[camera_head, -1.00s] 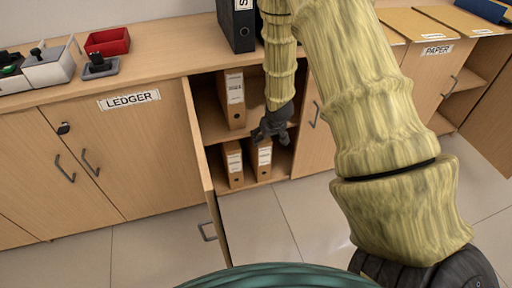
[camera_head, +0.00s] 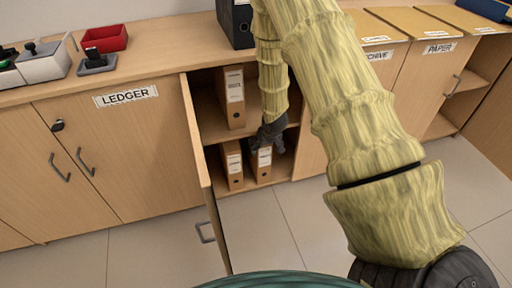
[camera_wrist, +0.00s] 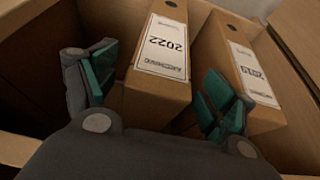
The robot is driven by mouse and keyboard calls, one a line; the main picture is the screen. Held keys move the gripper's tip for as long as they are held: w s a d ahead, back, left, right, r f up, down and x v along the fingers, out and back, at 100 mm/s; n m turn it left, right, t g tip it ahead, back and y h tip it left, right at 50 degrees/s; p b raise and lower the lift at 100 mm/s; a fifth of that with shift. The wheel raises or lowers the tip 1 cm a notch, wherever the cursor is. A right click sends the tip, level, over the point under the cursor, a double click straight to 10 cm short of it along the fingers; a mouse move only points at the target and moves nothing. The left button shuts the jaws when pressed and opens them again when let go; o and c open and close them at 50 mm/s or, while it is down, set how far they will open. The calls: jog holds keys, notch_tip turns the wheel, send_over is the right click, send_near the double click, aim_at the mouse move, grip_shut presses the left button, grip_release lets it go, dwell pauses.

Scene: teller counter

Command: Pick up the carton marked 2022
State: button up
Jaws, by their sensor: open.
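The carton marked 2022 (camera_wrist: 160,60) is brown with a white label and stands upright in the wrist view. My gripper (camera_wrist: 158,92) is open, with one finger on each side of this carton's near end; I cannot tell if either finger touches it. In the head view my gripper (camera_head: 267,137) is at the lower compartment of the open cabinet, over the top front of the right-hand carton (camera_head: 264,168). That carton appears to be the 2022 one; its upper part is partly hidden by my gripper.
A second carton, apparently marked 2019 (camera_wrist: 250,75), stands close beside it, with my right-hand wrist-view finger in the narrow gap. Another carton (camera_head: 235,100) stands on the shelf above. The open cabinet door (camera_head: 197,140) is on the left. A black binder (camera_head: 236,22) stands on the counter.

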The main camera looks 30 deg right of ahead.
grip_shut()
